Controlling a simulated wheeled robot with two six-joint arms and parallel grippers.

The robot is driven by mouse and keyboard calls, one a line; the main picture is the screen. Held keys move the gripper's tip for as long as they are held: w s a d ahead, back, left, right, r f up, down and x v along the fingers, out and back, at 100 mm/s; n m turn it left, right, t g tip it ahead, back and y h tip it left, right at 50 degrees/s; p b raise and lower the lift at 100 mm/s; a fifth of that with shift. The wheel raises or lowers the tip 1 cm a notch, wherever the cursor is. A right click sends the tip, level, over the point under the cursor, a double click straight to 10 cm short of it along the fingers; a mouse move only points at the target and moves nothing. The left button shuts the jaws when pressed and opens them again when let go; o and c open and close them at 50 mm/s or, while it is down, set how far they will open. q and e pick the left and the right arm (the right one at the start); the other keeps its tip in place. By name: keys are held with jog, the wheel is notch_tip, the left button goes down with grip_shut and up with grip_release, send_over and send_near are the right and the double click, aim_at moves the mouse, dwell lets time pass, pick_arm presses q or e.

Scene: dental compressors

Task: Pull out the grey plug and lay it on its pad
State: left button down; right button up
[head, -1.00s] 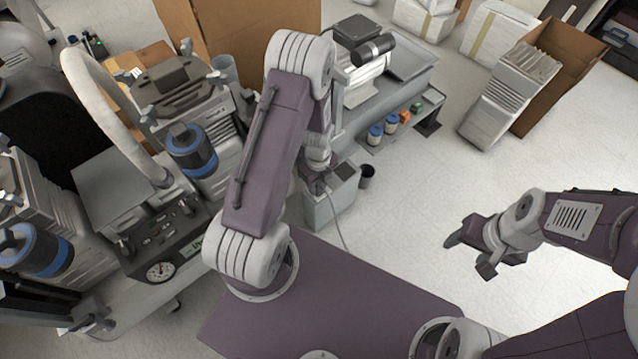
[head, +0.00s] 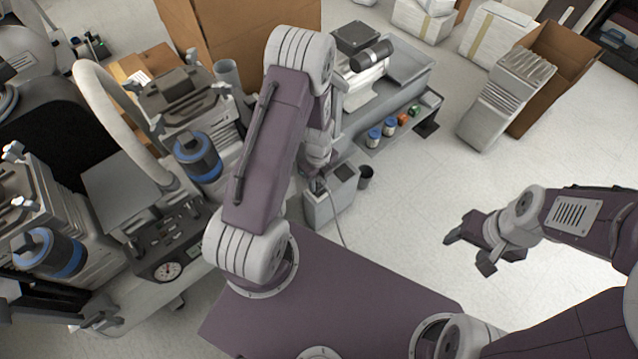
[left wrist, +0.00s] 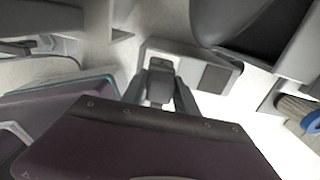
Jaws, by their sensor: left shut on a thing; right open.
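My left gripper (head: 315,184) reaches down at the left edge of a light grey box (head: 330,208) on the floor. In the left wrist view, its two dark fingers (left wrist: 160,95) are shut on the grey plug (left wrist: 160,66), a small grey block. I cannot tell whether the plug is still seated in the box. A dark square pad (head: 343,171) lies on the box top, right of the gripper; it also shows in the left wrist view (left wrist: 215,77). My right gripper (head: 465,245) is open and empty, far to the right over bare floor.
A thin cable (head: 341,232) runs from the box along the floor. A dark cup (head: 365,176) stands right beside the box. A grey cart (head: 385,125) with small jars is behind it. Compressors with a gauge (head: 168,271) crowd the left.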

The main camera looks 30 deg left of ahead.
pick_arm(q)
jog(key=shift+r+p, duration=1.2)
jog(key=shift+r, duration=0.2)
jog(key=d+r+n+p, duration=0.2)
jog(key=r+n+p, duration=0.9)
jog(key=r+p, duration=0.8)
jog(key=d+r+n+p, duration=0.2)
jog(key=r+n+p, duration=0.9)
jog(key=r, duration=2.2)
jog(key=p, duration=0.8)
jog(key=shift+r, duration=0.35)
